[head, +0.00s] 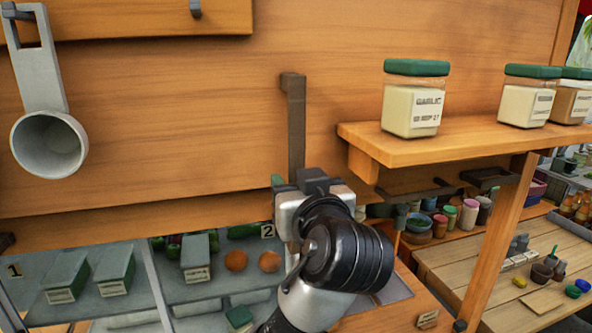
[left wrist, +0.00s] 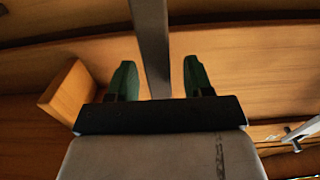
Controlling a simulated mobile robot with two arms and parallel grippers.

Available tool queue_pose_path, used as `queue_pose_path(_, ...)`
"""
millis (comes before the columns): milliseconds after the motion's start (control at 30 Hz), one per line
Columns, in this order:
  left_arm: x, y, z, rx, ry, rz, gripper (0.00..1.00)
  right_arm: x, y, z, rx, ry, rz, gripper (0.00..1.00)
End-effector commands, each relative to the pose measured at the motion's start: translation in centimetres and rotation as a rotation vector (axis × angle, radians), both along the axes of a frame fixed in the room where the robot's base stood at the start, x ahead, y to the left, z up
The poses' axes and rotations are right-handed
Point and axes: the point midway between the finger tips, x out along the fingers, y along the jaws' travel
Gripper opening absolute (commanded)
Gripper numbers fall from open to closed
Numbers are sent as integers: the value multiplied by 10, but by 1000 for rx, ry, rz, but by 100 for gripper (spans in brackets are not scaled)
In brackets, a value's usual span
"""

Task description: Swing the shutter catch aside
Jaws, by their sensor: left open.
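The shutter catch (head: 295,120) is a dark grey flat bar hanging upright on the wooden shutter (head: 200,110), with a short bent top. My left gripper (head: 295,181) is at the catch's lower end, and its body hides that end in the head view. In the left wrist view the catch (left wrist: 151,45) runs between the two green fingertips of the left gripper (left wrist: 156,78). The jaws are open, with a gap between the bar and each finger. The right gripper is not in view.
A wooden shelf (head: 440,143) with jars, including a garlic jar (head: 414,98), juts out to the right of the catch. A grey ladle or cup (head: 48,145) hangs at the left. Below is a glass-fronted case with boxes (head: 115,268) and vegetables.

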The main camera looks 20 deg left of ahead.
Motion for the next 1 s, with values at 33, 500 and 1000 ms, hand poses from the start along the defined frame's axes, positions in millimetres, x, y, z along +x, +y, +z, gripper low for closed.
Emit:
queue_pose_path(33, 3, 2, 1, 2, 1, 1, 51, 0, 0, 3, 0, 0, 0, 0)
queue_pose_path(500, 7, 4, -1, 0, 0, -1, 33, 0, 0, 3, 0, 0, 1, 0)
queue_pose_path(1000, 14, 6, 0, 14, 10, 2, 0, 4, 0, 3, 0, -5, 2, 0)
